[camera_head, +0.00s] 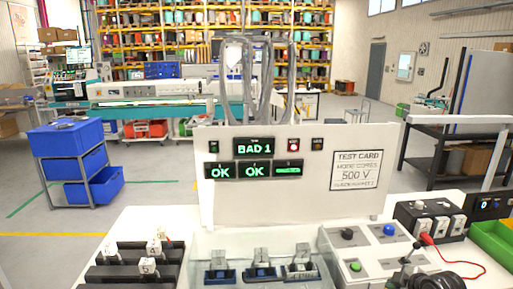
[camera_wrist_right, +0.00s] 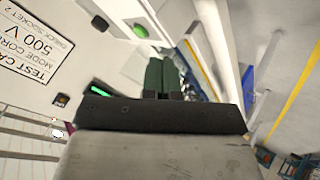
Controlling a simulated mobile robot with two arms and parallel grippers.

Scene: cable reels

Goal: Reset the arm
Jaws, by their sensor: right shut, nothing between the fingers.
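My right gripper (camera_wrist_right: 162,64) shows in the right wrist view, with its two dark green fingers together and nothing between them. It points past the white test panel, which fills the left of that view with its tilted test card sign (camera_wrist_right: 35,45). A lit green display (camera_wrist_right: 101,91) is beside the fingers there. My left gripper is in neither view. In the head view the white panel (camera_head: 290,200) stands upright behind the bench, with a display reading BAD 1 (camera_head: 254,148) and two OK displays below it.
A black rack with numbered white tags (camera_head: 150,266) is at the left of the bench. Several grey-and-blue clamps (camera_head: 262,270) sit in the middle tray.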

